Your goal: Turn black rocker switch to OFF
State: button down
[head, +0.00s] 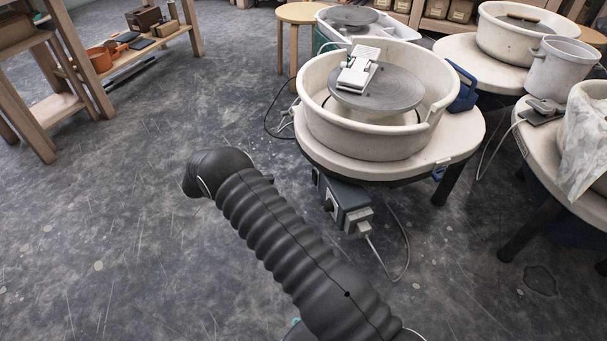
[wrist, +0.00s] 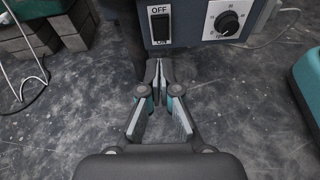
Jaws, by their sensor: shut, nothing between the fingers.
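The black rocker switch (wrist: 160,27) is on the front of a blue-grey control box (wrist: 190,33) at the top of the wrist view. It has a white surround, with OFF printed above it and ON below. I cannot tell which side of the rocker is pressed in. My gripper (wrist: 164,64) is shut and empty, with its fingertips just below the switch in the picture. I see no clear contact, and the gap in depth is hard to judge. In the head view the control box (head: 343,203) hangs under the wheel table; the switch itself is not clear there and my gripper is not visible.
A dial knob (wrist: 228,22) sits right of the switch. The box is under a round table (head: 455,150) carrying a splash pan (head: 375,140) and a white foot pedal (head: 358,68). A cable (head: 408,250) loops on the floor. Floor at left is open.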

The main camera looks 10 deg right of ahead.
jog(key=f, duration=0.2)
jog(key=p, duration=0.2)
send_near(314, 178)
jog(key=w+d+f, duration=0.2)
jog(key=d, duration=0.3)
jog(key=shift+w+d+n+t+h, duration=0.15)
jog(key=shift+d+n+t+h, duration=0.2)
jog(key=shift+d, duration=0.35)
jog(key=shift+a, duration=0.1)
